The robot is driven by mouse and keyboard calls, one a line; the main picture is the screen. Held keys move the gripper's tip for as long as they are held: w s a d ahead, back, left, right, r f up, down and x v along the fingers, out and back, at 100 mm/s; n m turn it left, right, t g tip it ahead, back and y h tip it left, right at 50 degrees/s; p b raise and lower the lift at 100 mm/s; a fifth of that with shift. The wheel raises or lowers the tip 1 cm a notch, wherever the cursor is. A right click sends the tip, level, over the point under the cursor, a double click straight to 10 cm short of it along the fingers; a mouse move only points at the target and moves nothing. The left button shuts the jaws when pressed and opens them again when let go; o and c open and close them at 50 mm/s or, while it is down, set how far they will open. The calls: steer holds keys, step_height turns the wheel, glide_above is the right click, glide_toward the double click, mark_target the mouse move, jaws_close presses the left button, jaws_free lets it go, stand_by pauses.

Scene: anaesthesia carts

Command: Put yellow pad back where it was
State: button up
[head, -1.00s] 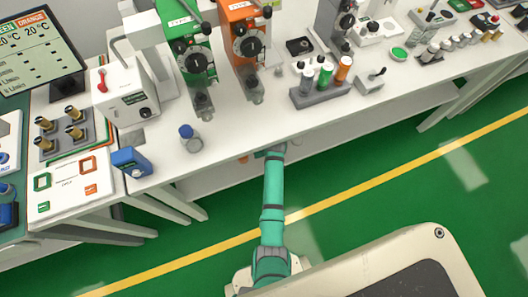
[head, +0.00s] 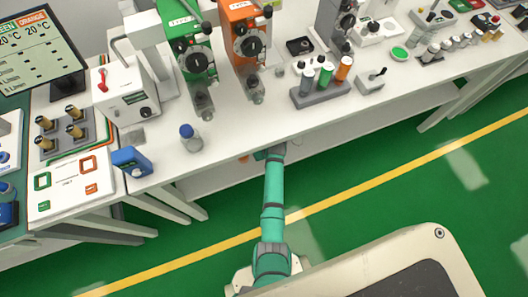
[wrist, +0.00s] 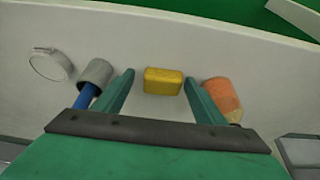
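The yellow pad (wrist: 163,81) is a small block on a white surface in the wrist view. It shows in the gap between the two teal fingers of my gripper (wrist: 160,76). The fingers are apart, with a visible gap on each side of the pad. I cannot tell whether the fingertips are level with the pad or short of it. In the head view my arm reaches to the bench's front edge, and my gripper is hidden below the top. The pad is not visible there.
In the wrist view, a grey cylinder with a blue part (wrist: 95,78) sits beside the left finger. An orange cylinder (wrist: 222,98) sits close to the right finger. A white round item (wrist: 50,63) lies farther left. The white bench top (head: 240,135) overhangs my arm's end.

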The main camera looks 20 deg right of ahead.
steer(key=shift+a+r, duration=0.1)
steer(key=shift+r, duration=0.25)
steer(key=shift+s+r, duration=1.15)
steer(key=s, duration=1)
steer(key=shift+s, duration=0.4)
